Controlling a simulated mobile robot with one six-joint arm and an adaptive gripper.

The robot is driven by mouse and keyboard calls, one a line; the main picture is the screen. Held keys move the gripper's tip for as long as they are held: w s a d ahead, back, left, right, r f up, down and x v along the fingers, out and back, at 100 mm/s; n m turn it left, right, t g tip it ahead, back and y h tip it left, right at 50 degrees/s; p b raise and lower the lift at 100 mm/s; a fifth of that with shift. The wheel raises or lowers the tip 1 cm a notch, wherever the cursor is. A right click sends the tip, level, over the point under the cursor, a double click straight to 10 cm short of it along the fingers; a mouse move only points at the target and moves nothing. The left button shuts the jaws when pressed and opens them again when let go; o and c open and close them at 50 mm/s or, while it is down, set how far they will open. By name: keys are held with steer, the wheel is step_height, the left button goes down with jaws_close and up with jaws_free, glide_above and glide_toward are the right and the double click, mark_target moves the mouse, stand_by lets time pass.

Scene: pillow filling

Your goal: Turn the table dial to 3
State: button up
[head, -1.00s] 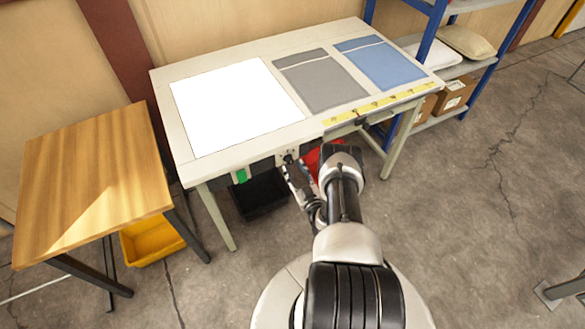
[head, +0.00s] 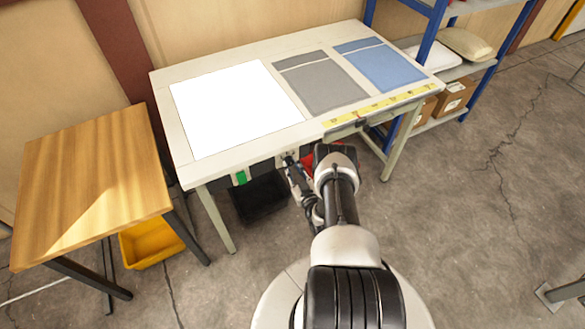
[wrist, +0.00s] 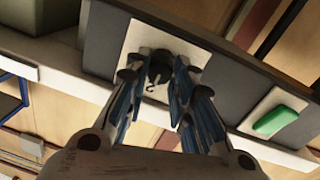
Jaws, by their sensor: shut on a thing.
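The table dial (wrist: 158,68) is a dark knob on a pale plate (wrist: 138,36) on the table's front panel. In the wrist view my gripper (wrist: 170,88) has its fingers on both sides of the knob and is shut on it. The dial's marks are mostly hidden by the fingers; one dark curved mark shows beside the knob, and I cannot read the setting. In the head view my gripper (head: 290,163) is at the table's front edge, and the dial is too small there to read.
A green button (wrist: 276,121) sits on the same panel beside the dial. The white-topped table (head: 160,84) carries a white sheet, a grey cloth and a blue cloth. A wooden table (head: 90,175) stands left, with a yellow bin (head: 152,243) below. A dark bin (head: 258,197) is under the worktable.

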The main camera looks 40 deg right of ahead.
jaws_close()
steer(key=shift+m, duration=0.3)
steer(key=m+b, duration=0.1)
steer(key=m, duration=0.3)
steer(key=shift+b, duration=0.3)
steer(key=m+b, duration=0.1)
steer(key=m, duration=0.3)
steer(key=shift+m+y, duration=0.4)
steer(key=o, duration=0.7)
jaws_free()
